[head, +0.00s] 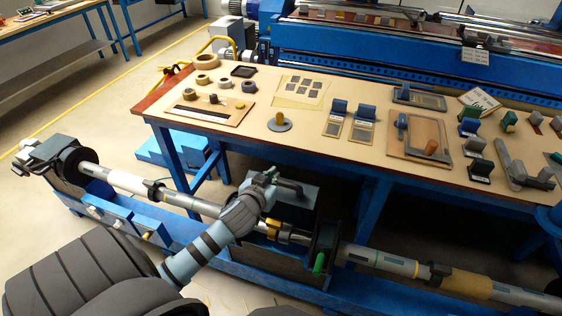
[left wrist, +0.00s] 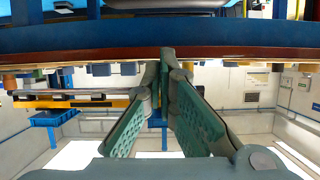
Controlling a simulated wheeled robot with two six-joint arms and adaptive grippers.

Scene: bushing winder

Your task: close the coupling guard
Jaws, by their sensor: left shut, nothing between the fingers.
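The coupling guard (head: 300,194) appears as a grey-blue cover with a dark handle, standing raised behind the shaft line, beside the table's front edge. The brass-coloured coupling (head: 273,230) on the shaft is exposed in front of it. My left gripper (head: 272,176) is at the guard's upper left side, partly overlapping it in the head view; I cannot tell whether they touch. In the left wrist view its green fingers (left wrist: 165,62) meet at the tips with nothing between them. The guard is not clearly visible there. My right gripper is not in view.
The long shaft (head: 200,205) runs over a blue machine bed (head: 180,231). A dark support with a green handle (head: 319,263) stands right of the coupling. The work table (head: 250,125), with several tools and tape rolls, lies close behind; its edge crosses the left wrist view (left wrist: 80,62).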

